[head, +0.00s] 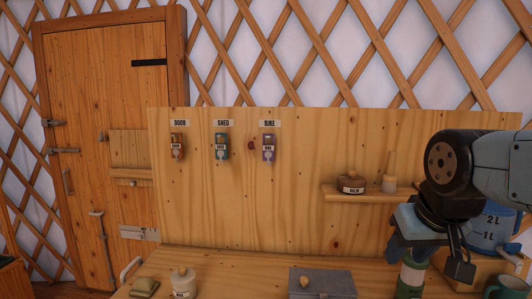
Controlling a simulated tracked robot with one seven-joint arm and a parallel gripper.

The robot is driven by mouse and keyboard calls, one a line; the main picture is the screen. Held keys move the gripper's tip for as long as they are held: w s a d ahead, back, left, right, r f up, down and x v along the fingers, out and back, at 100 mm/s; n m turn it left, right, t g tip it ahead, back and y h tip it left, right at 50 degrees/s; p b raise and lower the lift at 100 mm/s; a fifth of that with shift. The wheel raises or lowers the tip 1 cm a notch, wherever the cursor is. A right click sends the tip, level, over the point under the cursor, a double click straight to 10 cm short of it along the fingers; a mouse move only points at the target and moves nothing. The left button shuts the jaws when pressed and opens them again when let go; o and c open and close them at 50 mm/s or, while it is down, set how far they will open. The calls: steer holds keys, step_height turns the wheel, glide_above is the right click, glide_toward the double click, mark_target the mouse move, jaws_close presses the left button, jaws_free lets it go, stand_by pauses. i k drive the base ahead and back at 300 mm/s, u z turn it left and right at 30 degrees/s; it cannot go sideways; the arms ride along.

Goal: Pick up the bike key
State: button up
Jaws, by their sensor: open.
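The bike key (268,150) hangs on the upright plywood board under the label BIKE (269,124). It has a purple tag with small lettering. My gripper (428,270) is at the lower right, pointing down over the bench, well to the right of the key and lower in the picture. It is open, and a green and white object (410,278) shows behind or between its fingers; I cannot tell whether they touch. The key is in plain view with nothing in front of it.
The door key (177,147) and shed key (221,147) hang left of the bike key. A small shelf (345,196) right of it holds a balm pot (351,184). A grey box (322,284) and a lidded jar (183,282) stand on the bench. A blue jug (490,232) stands right.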

mark_target(268, 151)
steer(key=u, duration=0.1)
steer(key=k, duration=1.15)
steer(key=u, duration=0.35)
steer(key=i, duration=1)
